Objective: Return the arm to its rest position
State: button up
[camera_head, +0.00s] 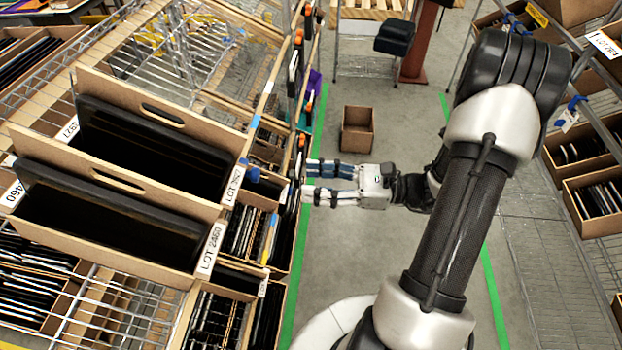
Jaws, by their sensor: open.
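My arm (450,230) rises from the bottom of the head view, bends at a black elbow at the upper right and reaches back left. My gripper (308,182) points left, with its two fingers apart, one above the other in the picture. It is open and no object shows between the fingers. The fingertips are close to the front edge of the left rack, near a wooden post. I cannot tell whether they touch it.
Left, a wire rack (110,305) holds tilted cartons with dark contents, including one labelled LOT 2460 (208,250). A right rack holds more cartons (592,195). An open brown box (357,130) stands on the aisle floor (400,130) between green lines.

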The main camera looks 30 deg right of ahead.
dwell(0.3)
jog(key=s+a+r+n+g+h, duration=0.2)
jog(key=s+a+n+g+h, duration=0.1)
jog(key=s+a+n+g, duration=0.3)
jog(key=s+a+r+n+g+h, duration=0.25)
jog(key=s+a+n+g, duration=0.2)
jog(key=a+n, duration=0.3)
jog(key=s+d+r+n+t+h, duration=0.3)
jog(key=r+n+h, duration=0.3)
jog(key=n+h, duration=0.3)
jog(key=shift+s+d+r+n+t, duration=0.35)
jog(key=shift+n+t, duration=0.5)
jog(key=shift+n, duration=0.5)
